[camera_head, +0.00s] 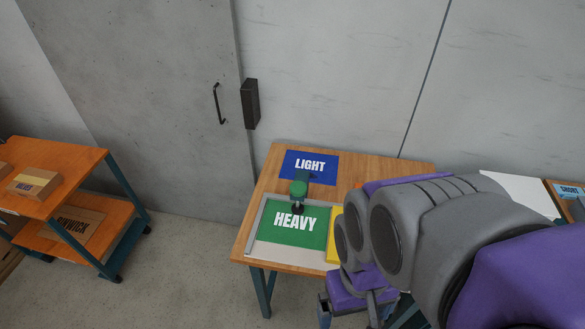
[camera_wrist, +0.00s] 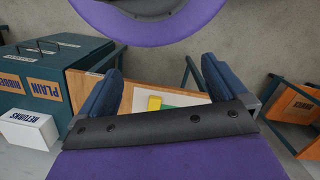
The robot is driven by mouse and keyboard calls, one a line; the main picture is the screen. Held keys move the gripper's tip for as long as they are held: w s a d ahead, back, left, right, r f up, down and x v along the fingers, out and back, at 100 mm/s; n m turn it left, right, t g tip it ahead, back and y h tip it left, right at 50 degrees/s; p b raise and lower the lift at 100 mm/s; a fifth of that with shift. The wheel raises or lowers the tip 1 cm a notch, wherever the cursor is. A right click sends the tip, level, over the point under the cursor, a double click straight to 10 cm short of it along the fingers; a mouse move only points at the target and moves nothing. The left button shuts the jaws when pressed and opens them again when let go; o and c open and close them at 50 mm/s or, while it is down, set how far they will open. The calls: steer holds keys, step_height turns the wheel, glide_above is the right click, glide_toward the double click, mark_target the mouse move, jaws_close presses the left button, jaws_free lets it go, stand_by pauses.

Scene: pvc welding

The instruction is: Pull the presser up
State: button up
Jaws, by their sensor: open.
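The presser (camera_head: 299,188), with a green top and a dark foot, stands on the wooden table between a blue LIGHT panel (camera_head: 309,165) and a green HEAVY panel (camera_head: 296,223). Its foot is over the upper edge of the HEAVY panel; I cannot tell whether it touches. My gripper (camera_wrist: 160,75) is open and empty in the wrist view, its two dark blue fingers wide apart. My arm reaches in from the right in the head view, and the gripper is low near the table's front right, apart from the presser. The presser is not clearly visible in the wrist view.
The wooden table (camera_head: 262,189) stands near a grey wall. A yellow piece (camera_head: 335,238) lies beside the HEAVY panel, partly behind my arm. An orange-topped cart (camera_head: 75,156) with boxes is at left, with clear floor between. A white RETURNS box (camera_wrist: 28,130) shows in the wrist view.

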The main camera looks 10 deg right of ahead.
steer(key=shift+c, duration=0.6)
steer(key=w+a+t+y, duration=0.1)
steer(key=w+a+t, duration=0.1)
steer(key=w+a, duration=0.5)
steer(key=w+a+t+y, duration=0.2)
steer(key=w+a, duration=0.5)
steer(key=w, duration=0.6)
steer(key=w+a+t+y, duration=0.2)
steer(key=w+a, duration=0.5)
steer(key=w, duration=0.3)
steer(key=shift+a+f+t, duration=0.25)
steer(key=shift+f+t, duration=0.15)
steer(key=shift+c, duration=0.4)
steer(key=w+a+f+m+t+h, duration=0.25)
steer(key=w+f, duration=0.25)
steer(key=w, duration=0.3)
steer(key=w+a+f+m+t+h, duration=0.1)
steer(key=w+a+f+m+t, duration=0.3)
steer(key=w, duration=0.5)
steer(key=m+g+h+b, duration=0.15)
steer(key=m+h, duration=0.35)
steer(key=h, duration=1.1)
glide_toward(298, 187)
steer(key=shift+n, duration=0.25)
steer(key=x, duration=1)
steer(key=shift+w+d+f, duration=0.1)
steer(key=shift+f, duration=0.1)
